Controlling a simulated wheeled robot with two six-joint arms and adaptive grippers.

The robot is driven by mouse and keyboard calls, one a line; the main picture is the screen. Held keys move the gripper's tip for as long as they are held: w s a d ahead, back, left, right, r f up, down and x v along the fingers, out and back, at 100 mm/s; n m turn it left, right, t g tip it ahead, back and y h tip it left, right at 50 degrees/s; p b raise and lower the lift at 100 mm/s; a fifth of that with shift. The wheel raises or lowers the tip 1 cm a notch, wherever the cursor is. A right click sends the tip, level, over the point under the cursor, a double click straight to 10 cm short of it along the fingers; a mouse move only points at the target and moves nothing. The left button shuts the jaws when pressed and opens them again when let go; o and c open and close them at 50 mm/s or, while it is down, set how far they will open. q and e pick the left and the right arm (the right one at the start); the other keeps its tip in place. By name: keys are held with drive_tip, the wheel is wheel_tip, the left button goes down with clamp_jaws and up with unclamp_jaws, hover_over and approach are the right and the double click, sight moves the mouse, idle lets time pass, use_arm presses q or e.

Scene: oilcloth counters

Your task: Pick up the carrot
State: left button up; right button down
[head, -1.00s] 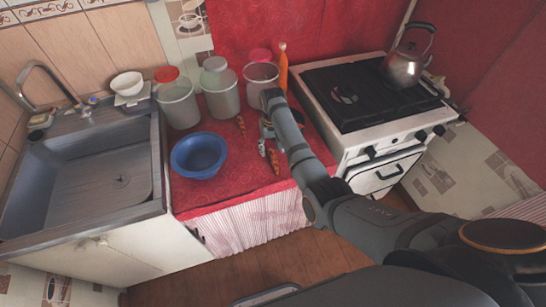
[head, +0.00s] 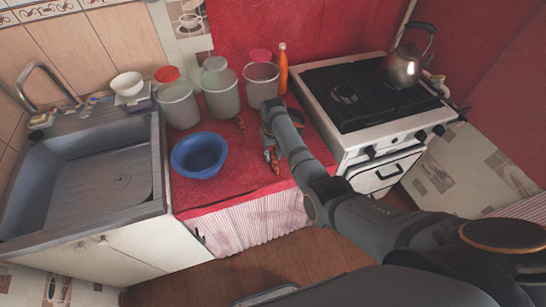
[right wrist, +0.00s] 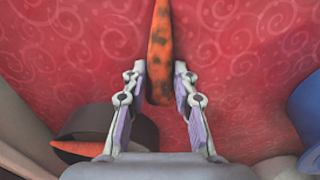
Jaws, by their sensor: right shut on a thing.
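An orange carrot with dark blotches (right wrist: 159,45) stands out lengthwise between the fingers of my right gripper (right wrist: 160,88) in the right wrist view. The fingers are shut on it, one on each side. In the head view my right gripper (head: 269,149) is low over the red cloth, right of the blue bowl, and the carrot (head: 273,162) shows only in part beneath it. How far it is off the cloth I cannot tell. My left gripper is not in view.
The blue bowl (head: 199,155) is left of the gripper. Jars (head: 221,93) and an orange bottle (head: 283,69) stand behind. A small mottled orange piece (head: 240,125) lies on the red cloth (head: 235,178). The stove (head: 372,105) is right, the sink (head: 85,180) left.

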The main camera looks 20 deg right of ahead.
sight(273, 155)
wheel_tip(273, 155, up, 10)
idle(0.5)
